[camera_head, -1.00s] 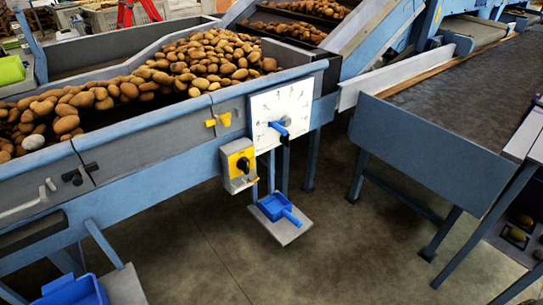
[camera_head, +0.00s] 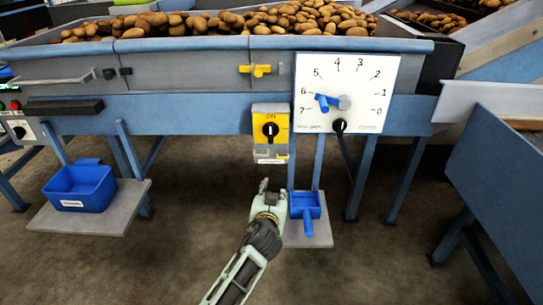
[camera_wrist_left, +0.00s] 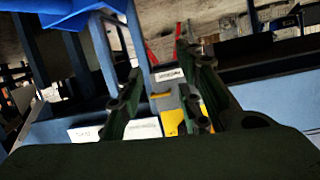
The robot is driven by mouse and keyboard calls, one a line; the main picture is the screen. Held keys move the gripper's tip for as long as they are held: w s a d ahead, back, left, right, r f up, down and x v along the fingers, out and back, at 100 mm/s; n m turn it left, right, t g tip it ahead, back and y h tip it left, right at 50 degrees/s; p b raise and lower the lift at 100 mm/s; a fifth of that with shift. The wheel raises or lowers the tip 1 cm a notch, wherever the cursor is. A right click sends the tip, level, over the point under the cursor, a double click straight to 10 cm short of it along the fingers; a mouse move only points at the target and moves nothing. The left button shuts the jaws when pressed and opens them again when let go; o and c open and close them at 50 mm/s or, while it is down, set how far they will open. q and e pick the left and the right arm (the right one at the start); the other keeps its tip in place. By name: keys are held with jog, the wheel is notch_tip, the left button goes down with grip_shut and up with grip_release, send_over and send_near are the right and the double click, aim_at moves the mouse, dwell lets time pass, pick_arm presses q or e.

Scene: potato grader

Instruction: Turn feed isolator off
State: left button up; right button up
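The feed isolator is a yellow box (camera_head: 270,135) on the front of the blue machine frame in the head view. Its black rotary knob (camera_head: 270,130) has an upright white mark, below the word ON. A pale label (camera_head: 271,161) sits under the box. My left gripper (camera_head: 268,190) is just below the isolator, apart from it, pointing up. In the left wrist view its two fingers (camera_wrist_left: 158,65) are spread with nothing between them. Part of the yellow box (camera_wrist_left: 171,121) shows there, partly covered by a finger; the knob is not clear. My right gripper is not in view.
A white dial plate (camera_head: 347,92) with a blue lever stands right of the isolator. A yellow handle (camera_head: 261,70) is above it. A blue scoop (camera_head: 306,205) rests on a low shelf near my gripper. A blue bin (camera_head: 80,188) sits at left. Potatoes (camera_head: 290,18) fill the hopper.

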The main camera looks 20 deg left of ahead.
aim_at(271, 137)
pick_arm(q)
notch_tip(271, 137, up, 14)
jog(key=w+a+n+t+y+b, duration=0.2)
jog(key=w+n+t+b, duration=0.1)
jog(key=b+x, duration=0.1)
jog(key=x, duration=0.4)
jog(key=shift+w+d, duration=0.1)
jog(key=shift+w, duration=0.1)
jog(key=shift+x, duration=0.8)
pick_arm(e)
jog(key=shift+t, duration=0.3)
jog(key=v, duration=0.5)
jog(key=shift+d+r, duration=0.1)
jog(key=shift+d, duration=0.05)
pick_arm(q)
grip_shut()
